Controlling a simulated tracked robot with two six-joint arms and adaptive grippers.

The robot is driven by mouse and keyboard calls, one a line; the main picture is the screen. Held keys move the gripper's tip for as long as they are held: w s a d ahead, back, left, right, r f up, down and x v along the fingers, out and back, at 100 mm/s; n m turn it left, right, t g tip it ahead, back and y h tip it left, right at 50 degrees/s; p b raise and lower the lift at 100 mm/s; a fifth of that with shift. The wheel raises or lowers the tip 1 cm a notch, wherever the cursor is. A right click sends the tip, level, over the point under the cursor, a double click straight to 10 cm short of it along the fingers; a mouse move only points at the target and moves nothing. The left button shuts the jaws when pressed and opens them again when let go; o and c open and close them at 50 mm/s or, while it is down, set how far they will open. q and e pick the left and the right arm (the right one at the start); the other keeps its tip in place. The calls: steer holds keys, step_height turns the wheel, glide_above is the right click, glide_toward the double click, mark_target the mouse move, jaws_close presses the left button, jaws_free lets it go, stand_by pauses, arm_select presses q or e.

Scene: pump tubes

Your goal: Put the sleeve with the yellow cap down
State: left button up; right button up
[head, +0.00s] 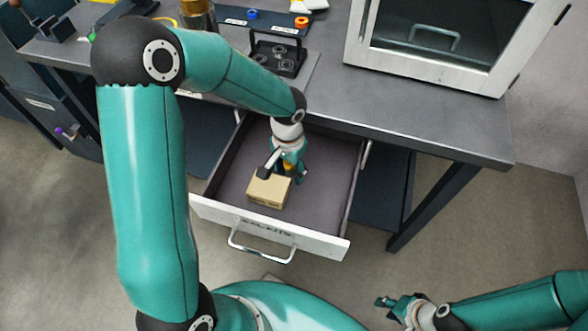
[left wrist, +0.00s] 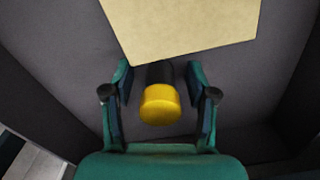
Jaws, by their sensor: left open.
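The sleeve with the yellow cap (left wrist: 160,104) shows in the left wrist view as a short dark cylinder with its yellow end toward the camera. It lies between the two fingers of my left gripper (left wrist: 160,76), which is open, with a gap on both sides of it. In the head view my left gripper (head: 291,172) reaches down into the open drawer (head: 225,182), beside a tan box (head: 267,193). The sleeve cannot be made out surely there. My right gripper (head: 386,308) is at the lower right, away from the drawer; its finger gap is unclear.
The tan box also shows in the left wrist view (left wrist: 185,28), just beyond the sleeve. The drawer walls surround my left gripper. The desk (head: 400,125) above carries a black rack (head: 278,55) and a white glass-fronted cabinet (head: 430,45). The drawer's right side is clear.

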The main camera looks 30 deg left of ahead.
arm_select(q)
steer(key=shift+r, duration=0.15)
steer(key=shift+r, duration=0.3)
step_height(320, 180, up, 11)
steer(key=p, duration=0.3)
steer(key=shift+r, duration=0.2)
steer(key=shift+s, duration=0.1)
